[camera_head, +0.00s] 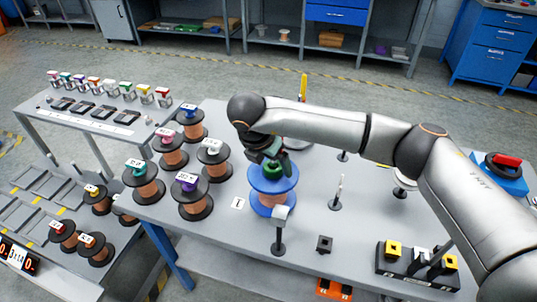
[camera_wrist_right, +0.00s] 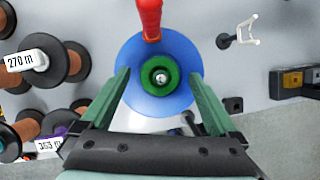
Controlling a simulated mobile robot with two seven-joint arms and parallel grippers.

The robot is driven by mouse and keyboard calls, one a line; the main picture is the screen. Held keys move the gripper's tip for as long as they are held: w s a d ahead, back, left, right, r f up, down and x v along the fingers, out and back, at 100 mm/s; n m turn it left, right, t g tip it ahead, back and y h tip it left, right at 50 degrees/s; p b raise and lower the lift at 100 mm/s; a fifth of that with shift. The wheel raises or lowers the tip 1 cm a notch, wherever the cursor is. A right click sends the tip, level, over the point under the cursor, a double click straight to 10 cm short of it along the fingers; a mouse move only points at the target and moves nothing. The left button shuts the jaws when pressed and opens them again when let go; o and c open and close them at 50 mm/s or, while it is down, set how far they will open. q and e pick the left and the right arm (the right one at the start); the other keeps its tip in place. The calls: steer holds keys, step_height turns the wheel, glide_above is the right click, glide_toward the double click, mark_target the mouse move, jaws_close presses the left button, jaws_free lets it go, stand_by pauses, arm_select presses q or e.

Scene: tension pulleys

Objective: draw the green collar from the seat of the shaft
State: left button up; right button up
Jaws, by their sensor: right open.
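The green collar (camera_head: 274,171) sits on top of the blue spool (camera_head: 272,200), which holds copper-coloured wire. In the right wrist view the collar is a green ring (camera_wrist_right: 145,77) around the pale shaft tip (camera_wrist_right: 160,77), over the blue flange (camera_wrist_right: 135,95). My right gripper (camera_head: 268,154) is above the collar, pointing down. In the wrist view its two green fingers (camera_wrist_right: 161,76) are apart, one to each side of the collar with a gap, and nothing is between them. My left gripper does not show.
Several wire spools with labels (camera_head: 186,183) stand left of the blue spool. A short post (camera_head: 280,235) stands close in front, and a thin post (camera_head: 338,190) to the right. A red bar (camera_wrist_right: 150,15) reaches over the blue flange in the wrist view. The table (camera_head: 330,260) has bare room at front.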

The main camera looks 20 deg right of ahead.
steer(key=shift+f, duration=0.15)
steer(key=c, duration=1.4)
steer(key=shift+c, duration=0.2)
steer(key=shift+w+r, duration=0.1)
steer(key=shift+r, duration=0.25)
steer(key=shift+r, duration=0.25)
steer(key=shift+r+p, duration=0.65)
steer(key=shift+r, duration=0.5)
steer(key=shift+b, duration=0.35)
steer(key=shift+r, duration=0.1)
